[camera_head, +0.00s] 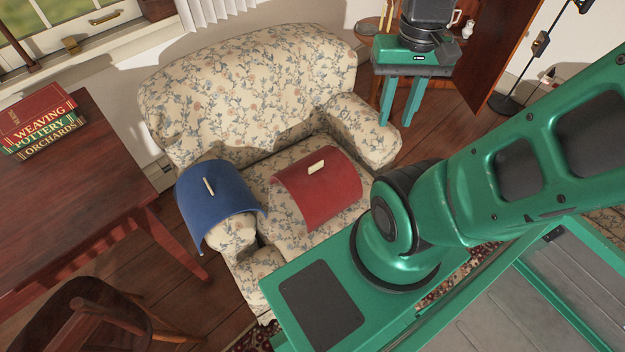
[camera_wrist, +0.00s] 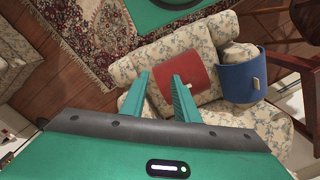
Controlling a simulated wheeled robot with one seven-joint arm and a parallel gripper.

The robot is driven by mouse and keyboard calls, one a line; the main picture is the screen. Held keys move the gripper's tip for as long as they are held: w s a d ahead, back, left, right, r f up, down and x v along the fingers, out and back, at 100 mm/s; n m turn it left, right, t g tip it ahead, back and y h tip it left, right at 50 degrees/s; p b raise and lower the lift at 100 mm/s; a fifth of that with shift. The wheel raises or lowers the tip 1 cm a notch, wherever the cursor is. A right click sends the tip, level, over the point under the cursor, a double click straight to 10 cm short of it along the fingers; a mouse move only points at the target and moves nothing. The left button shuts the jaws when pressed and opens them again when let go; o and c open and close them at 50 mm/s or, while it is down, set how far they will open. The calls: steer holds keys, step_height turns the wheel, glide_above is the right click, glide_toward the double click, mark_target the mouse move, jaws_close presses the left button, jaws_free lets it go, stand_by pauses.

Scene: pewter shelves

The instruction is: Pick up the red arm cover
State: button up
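The red arm cover (camera_head: 321,190) is a curved red sheet with a small cream tab on top. It lies on the seat of the floral sofa (camera_head: 240,95).
A blue arm cover (camera_head: 215,200) with a cream tab lies over the sofa's left arm. A dark wooden table (camera_head: 75,190) with books (camera_head: 40,122) stands at left, and a chair (camera_head: 95,315) is below it.

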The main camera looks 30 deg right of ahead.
steer(key=m+y, duration=0.4)
steer(key=m, duration=0.7)
glide_above(318, 163)
steer(key=d, duration=0.2)
steer(key=f, duration=2.9)
steer(key=shift+w+a+f, duration=0.1)
steer(key=shift+a+f, duration=0.1)
steer(key=shift+f, duration=0.05)
steer(key=shift+x, duration=2.65)
steer(key=shift+d+f, duration=0.1)
steer(key=shift+d, duration=0.1)
jaws_close()
